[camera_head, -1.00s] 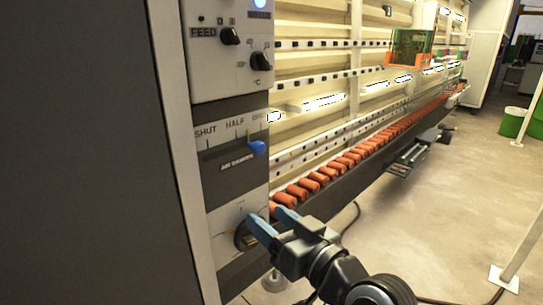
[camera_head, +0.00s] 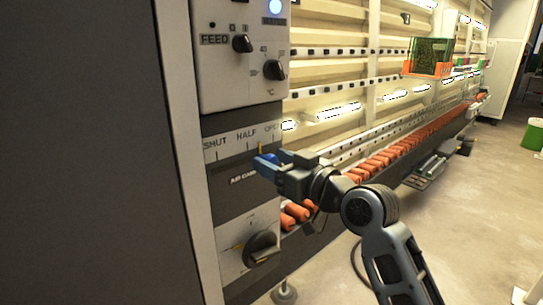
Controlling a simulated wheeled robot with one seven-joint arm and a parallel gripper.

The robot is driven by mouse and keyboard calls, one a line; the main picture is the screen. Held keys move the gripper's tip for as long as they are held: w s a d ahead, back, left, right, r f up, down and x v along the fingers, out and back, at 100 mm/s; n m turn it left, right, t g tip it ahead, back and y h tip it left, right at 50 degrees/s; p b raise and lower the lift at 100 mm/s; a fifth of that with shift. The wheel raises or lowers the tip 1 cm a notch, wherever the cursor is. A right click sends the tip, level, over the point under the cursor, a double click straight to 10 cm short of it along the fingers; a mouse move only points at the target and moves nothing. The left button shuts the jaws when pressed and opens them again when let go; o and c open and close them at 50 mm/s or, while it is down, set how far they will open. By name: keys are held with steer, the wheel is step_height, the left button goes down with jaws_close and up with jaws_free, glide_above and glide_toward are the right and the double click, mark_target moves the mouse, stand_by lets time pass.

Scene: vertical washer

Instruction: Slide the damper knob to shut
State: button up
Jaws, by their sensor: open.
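The damper panel (camera_head: 230,180) on the machine front has a scale marked SHUT at left, HALF in the middle and OPEN at right. The blue damper knob (camera_head: 269,158) sits toward the OPEN end, under a small yellow pointer (camera_head: 261,147). My gripper (camera_head: 263,168) is open, with its blue fingertips at the knob. The fingers and knob are the same colour and overlap, so I cannot tell whether they touch. My gripper partly hides the knob.
Above is a control box (camera_head: 235,75) with FEED and temperature knobs. Below the damper is a dark rotary knob (camera_head: 262,248). A rail of orange rollers (camera_head: 390,155) runs back to the right. The floor (camera_head: 480,210) at right is mostly clear.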

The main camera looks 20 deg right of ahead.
steer(key=shift+w+a, duration=0.25)
steer(key=shift+w, duration=0.4)
jaws_close()
